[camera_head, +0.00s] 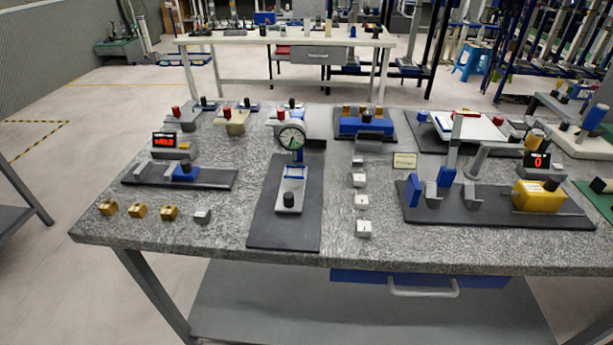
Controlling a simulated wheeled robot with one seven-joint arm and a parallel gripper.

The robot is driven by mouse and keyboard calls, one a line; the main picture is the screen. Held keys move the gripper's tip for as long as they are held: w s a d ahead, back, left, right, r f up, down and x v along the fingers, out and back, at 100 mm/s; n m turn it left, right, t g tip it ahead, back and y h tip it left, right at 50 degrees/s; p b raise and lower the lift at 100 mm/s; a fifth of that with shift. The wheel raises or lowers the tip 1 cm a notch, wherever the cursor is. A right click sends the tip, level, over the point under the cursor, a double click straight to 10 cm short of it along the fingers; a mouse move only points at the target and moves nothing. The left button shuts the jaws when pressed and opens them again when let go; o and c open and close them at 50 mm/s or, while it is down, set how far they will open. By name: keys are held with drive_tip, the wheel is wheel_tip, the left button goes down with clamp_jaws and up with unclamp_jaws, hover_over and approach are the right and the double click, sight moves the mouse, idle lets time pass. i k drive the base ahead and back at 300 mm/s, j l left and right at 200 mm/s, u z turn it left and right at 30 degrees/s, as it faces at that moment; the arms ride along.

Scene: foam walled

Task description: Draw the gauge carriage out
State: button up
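A round dial gauge (291,137) with a white face stands on a blue post at the back of a dark base plate (286,232), near the table's middle. In front of it on the same plate is a grey carriage (289,201) with a black knob on top. A blue slide block (184,173) with a dark knob sits on another dark plate to the left. I cannot tell for certain which of these the task calls the gauge carriage. My gripper is not in view.
A speckled grey table (345,240) carries everything. Several brass blocks (138,211) lie front left, and several white-topped blocks (362,202) stand right of the dial plate. A yellow block (538,196) and blue uprights stand on the right plate. A blue drawer (420,283) hangs below.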

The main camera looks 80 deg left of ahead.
sight(290, 198)
drive_tip(key=j+u, duration=0.15)
drive_tip(key=u, duration=2.35)
drive_tip(key=i, duration=0.5)
